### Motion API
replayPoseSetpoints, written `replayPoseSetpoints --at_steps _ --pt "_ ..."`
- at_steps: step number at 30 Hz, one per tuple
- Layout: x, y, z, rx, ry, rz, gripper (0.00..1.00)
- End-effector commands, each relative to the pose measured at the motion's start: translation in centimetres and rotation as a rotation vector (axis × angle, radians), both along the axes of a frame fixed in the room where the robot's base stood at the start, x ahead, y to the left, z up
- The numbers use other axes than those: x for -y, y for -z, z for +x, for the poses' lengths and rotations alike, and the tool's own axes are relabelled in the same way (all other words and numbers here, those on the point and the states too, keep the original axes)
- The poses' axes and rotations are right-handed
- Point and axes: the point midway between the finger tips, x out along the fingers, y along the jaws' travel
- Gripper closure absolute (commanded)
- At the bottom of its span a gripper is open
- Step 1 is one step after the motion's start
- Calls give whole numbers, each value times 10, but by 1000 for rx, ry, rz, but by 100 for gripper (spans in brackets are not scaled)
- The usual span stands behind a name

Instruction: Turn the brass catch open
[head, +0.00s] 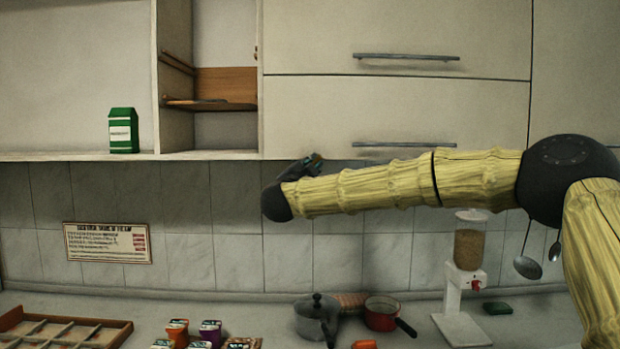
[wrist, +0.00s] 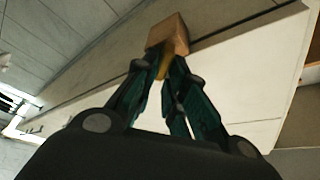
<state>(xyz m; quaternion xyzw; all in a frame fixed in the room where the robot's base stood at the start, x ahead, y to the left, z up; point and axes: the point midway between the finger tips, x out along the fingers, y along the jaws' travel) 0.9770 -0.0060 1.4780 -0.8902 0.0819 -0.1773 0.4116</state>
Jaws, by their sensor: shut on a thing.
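My gripper (wrist: 166,70) is shut in the wrist view, with its dark green fingers close together at the tips. Between the tips is a small yellow-brown piece, the brass catch (wrist: 163,66). A tan block (wrist: 168,36) sits right beyond it, against the pale cabinet front. I cannot tell how far the catch is turned. In the head view my gripper (head: 308,167) is at the lower edge of the closed cabinet, left of its lower handle. The catch cannot be made out there, and my arm and fingers cover that spot.
Pale cabinet doors (head: 395,105) carry two bar handles. An open shelf at left holds a green carton (head: 123,130). Below, the counter has a lidded grey pot (head: 316,317), a red pan (head: 381,313), a dispenser (head: 466,270) and a wooden tray (head: 60,330).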

Motion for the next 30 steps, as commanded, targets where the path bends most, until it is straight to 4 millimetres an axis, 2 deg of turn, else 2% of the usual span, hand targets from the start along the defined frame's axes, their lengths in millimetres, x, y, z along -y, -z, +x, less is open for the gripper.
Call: replayPoseSetpoints --at_steps 1,18,30 --pt "0 4 0 1 0 43 100" --pt "1 5 0 -1 0 536 100" --pt "2 6 0 -2 0 701 100"
